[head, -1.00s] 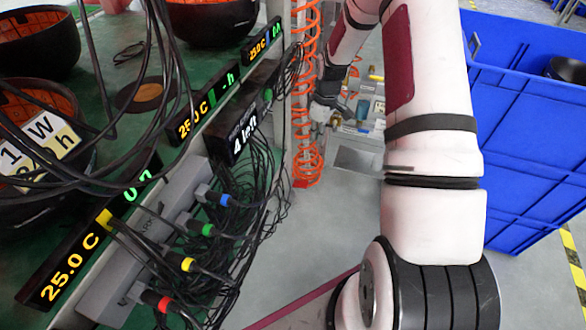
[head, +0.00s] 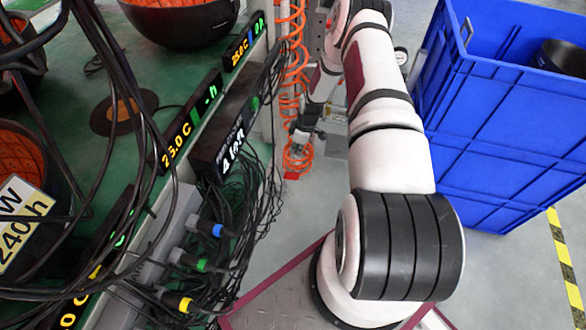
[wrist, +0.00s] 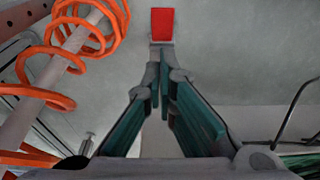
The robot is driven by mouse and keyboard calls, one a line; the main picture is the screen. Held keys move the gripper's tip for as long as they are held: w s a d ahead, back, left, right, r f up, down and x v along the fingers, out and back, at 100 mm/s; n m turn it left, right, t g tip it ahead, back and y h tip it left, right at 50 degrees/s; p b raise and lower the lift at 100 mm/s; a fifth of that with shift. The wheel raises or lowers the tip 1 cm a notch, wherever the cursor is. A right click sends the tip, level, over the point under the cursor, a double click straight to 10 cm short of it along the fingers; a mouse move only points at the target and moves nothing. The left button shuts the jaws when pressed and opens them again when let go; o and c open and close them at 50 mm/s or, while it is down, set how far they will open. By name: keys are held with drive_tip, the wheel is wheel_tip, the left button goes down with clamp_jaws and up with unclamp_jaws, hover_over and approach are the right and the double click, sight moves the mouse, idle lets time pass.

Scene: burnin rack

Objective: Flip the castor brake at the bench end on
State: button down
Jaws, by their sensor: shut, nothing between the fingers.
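A small red block-like tab (wrist: 162,24), which looks like the brake pedal, is at the top middle of the wrist view, just beyond my fingertips, over the grey floor. In the head view a small red patch (head: 291,175) shows at the foot of the bench end, below the orange coil; its detail is too small to read. My gripper (wrist: 162,85) is shut and empty, its teal pads together, pointing toward the tab with a gap between. In the head view my gripper (head: 302,140) is low beside the coil. The castor wheel cannot be made out.
An orange coiled hose (head: 293,60) hangs close on the left of my gripper and also shows in the wrist view (wrist: 65,55). The green bench (head: 110,75) carries bowls, displays and dangling black cables. A large blue crate (head: 490,110) stands right. Floor between is clear.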

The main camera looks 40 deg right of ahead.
drive_tip(key=shift+f, duration=0.1)
drive_tip(key=b, duration=0.5)
approach(299, 175)
drive_tip(key=w+f, duration=0.1)
drive_tip(key=f, duration=0.1)
drive_tip(key=w+a+f, duration=0.1)
drive_tip(key=f, duration=0.1)
drive_tip(key=w+a+f, duration=0.1)
drive_tip(key=shift+w+a+f, duration=0.2)
drive_tip(key=shift+a+f, duration=0.05)
drive_tip(key=shift+f, duration=0.15)
drive_tip(key=shift+s+f, duration=0.1)
drive_tip(key=shift+f, duration=0.35)
drive_tip(key=shift+d, duration=0.1)
drive_tip(key=shift+s+d+f+b, duration=0.3)
drive_tip(key=shift+f+b, duration=0.1)
drive_tip(key=shift+b, duration=0.45)
drive_tip(key=shift+s+d+f+b, duration=0.15)
drive_tip(key=shift+s+f+b, duration=0.1)
drive_tip(key=shift+f+b, duration=0.5)
drive_tip(key=shift+s+d+f+b, duration=0.2)
drive_tip(key=shift+f+b, duration=0.15)
drive_tip(key=shift+b, duration=0.7)
